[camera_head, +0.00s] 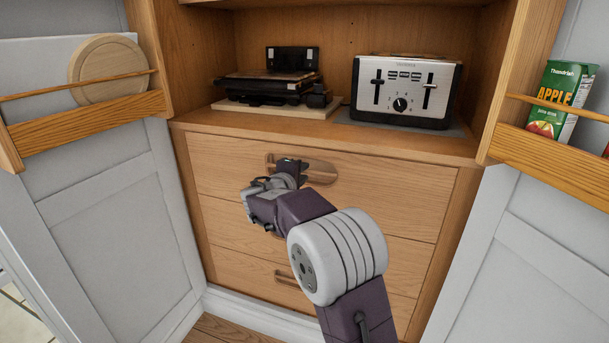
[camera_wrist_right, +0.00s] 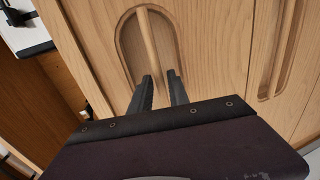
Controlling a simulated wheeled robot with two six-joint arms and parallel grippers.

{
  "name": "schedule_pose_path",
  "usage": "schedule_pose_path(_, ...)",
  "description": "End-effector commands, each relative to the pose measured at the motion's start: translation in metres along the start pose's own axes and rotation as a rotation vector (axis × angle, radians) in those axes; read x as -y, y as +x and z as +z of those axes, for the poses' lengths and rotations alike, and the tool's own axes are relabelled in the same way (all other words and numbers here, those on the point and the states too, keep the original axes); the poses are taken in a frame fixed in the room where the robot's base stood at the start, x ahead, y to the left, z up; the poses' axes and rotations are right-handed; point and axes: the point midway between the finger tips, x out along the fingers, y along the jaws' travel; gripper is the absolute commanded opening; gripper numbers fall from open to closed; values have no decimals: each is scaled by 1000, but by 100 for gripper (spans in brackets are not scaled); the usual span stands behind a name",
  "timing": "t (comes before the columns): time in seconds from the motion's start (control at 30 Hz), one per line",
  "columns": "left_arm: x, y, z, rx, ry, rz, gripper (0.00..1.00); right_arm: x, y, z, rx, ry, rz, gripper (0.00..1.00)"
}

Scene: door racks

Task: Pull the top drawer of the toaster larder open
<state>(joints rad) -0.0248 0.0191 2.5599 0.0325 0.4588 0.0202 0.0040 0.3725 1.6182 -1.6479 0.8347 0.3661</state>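The toaster larder has a wooden top drawer (camera_head: 400,185) below its shelf, and its front looks flush with the cabinet. The drawer has a recessed oval pull with a bar handle (camera_head: 320,170); the bar also shows in the right wrist view (camera_wrist_right: 147,42). My right gripper (camera_head: 287,168) is at the left part of this handle. In the right wrist view, its two fingers (camera_wrist_right: 160,76) are apart, with the lower end of the bar between their tips. Contact cannot be told. The toaster (camera_head: 403,90) stands on the shelf above. My left gripper is not in view.
A black appliance (camera_head: 270,88) sits on a board left of the toaster. Open grey doors with wooden racks flank the larder; the left rack holds a round board (camera_head: 108,68), the right an apple juice carton (camera_head: 562,98). A lower drawer handle (camera_head: 287,277) is partly hidden by my arm.

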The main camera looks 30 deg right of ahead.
Motion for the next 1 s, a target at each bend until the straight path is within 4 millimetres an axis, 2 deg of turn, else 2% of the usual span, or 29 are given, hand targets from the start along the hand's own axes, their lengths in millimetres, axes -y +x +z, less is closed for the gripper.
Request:
schedule_pose_path(0.13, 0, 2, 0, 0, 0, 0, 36, 0, 18, 0, 2, 1, 0, 21)
schedule_pose_path(0.43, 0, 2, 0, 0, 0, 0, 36, 0, 21, 0, 0, 0, 1, 21)
schedule_pose_path(0.5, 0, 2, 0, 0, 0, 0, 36, 0, 21, 0, 0, 0, 0, 2)
schedule_pose_path(0.53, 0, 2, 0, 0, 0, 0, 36, 0, 21, 0, 0, 0, 0, 0)
schedule_pose_path(1.0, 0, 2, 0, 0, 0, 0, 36, 0, 21, 0, 0, 0, 0, 0)
